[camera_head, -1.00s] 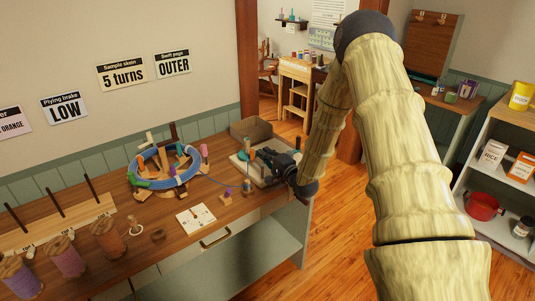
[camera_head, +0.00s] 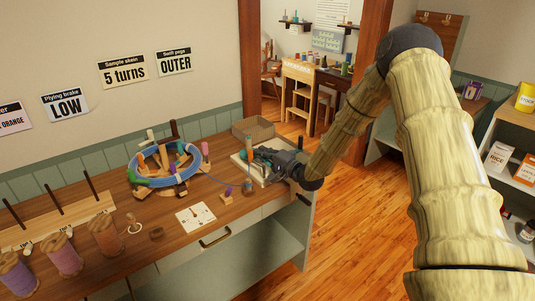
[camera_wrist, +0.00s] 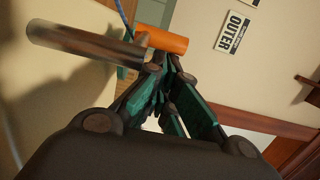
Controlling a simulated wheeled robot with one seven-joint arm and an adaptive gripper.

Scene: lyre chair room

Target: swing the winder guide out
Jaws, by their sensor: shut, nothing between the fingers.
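The winder stands on a pale board (camera_head: 240,160) at the right end of the bench, with an upright orange-brown cylinder (camera_head: 249,147). My gripper (camera_head: 258,157) is shut and empty, low over the board just right of that cylinder. In the wrist view, the shut fingers (camera_wrist: 168,72) point towards an orange cylinder (camera_wrist: 162,39), with a grey-brown rod (camera_wrist: 85,43) to its left. I cannot tell whether the fingertips touch either. I cannot pick out the winder guide for certain; my gripper hides part of the winder.
A blue skein (camera_head: 158,180) sits on the wooden swift at the bench's middle. Its yarn runs right towards the winder. A small purple-topped peg (camera_head: 228,192), a printed card (camera_head: 195,218) and an open box (camera_head: 253,128) are nearby. Thread spools (camera_head: 105,238) stand at left.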

